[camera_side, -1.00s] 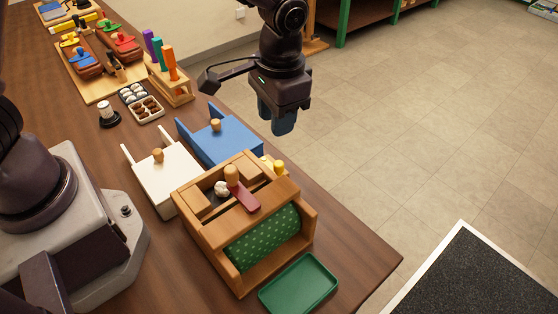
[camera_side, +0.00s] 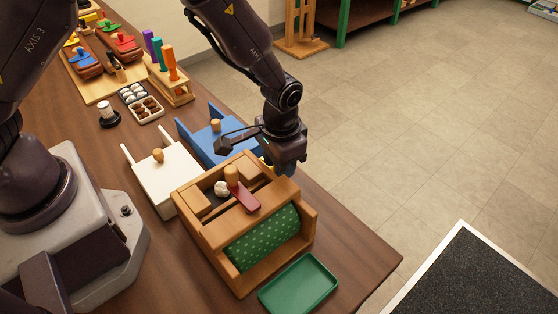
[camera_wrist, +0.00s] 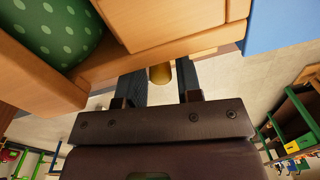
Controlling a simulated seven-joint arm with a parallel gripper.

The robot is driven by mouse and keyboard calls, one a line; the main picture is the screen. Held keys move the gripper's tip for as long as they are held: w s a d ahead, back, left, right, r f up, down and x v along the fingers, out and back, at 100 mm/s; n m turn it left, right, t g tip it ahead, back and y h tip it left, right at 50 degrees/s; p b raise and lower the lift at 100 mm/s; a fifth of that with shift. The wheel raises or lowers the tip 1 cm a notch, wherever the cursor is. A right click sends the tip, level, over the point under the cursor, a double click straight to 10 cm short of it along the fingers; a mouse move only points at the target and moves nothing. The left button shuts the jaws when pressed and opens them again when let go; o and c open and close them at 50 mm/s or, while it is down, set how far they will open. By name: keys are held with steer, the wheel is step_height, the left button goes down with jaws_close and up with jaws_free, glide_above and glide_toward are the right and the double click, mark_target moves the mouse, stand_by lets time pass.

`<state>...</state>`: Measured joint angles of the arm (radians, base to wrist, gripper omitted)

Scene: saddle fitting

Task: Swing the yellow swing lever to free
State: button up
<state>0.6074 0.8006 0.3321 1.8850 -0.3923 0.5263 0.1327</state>
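The yellow swing lever is on the far right side of the wooden box (camera_side: 205,240). In the side view my gripper hides most of it, and only a sliver of yellow shows. My gripper (camera_wrist: 160,80) is open and points at the box's edge; in the side view my gripper (camera_side: 286,168) is low beside the box's far right corner. Whether the lever's arm is across anything is hidden.
A dark red lever (camera_side: 245,200) with a wooden knob and a green dotted roll (camera_side: 262,240) are on the box. A green tray (camera_side: 298,284) stands in front. Blue (camera_side: 205,140) and white (camera_side: 165,185) boards lie behind and left. Open floor lies beyond the table's right edge.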

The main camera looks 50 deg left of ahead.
jaws_close()
steer(key=n, duration=0.1)
steer(key=w+n, duration=0.1)
steer(key=n, duration=0.1)
steer(key=shift+w+a, duration=0.15)
steer(key=shift+w, duration=0.1)
steer(key=n, duration=0.1)
steer(key=w+n, duration=0.1)
steer(key=n, duration=0.2)
steer(key=shift+w+a, duration=0.2)
steer(key=shift+a, duration=0.1)
steer(key=shift+w+a+n+g, duration=0.1)
steer(key=shift+w+a+n, duration=0.15)
steer(key=shift+n, duration=0.6)
steer(key=shift+w+a+n+g, duration=0.1)
steer(key=shift+w+a+n, duration=0.15)
steer(key=shift+n, duration=0.55)
steer(key=shift+w+a+n+g, duration=0.15)
steer(key=shift+a+n, duration=0.15)
steer(key=shift+n, duration=0.55)
jaws_free()
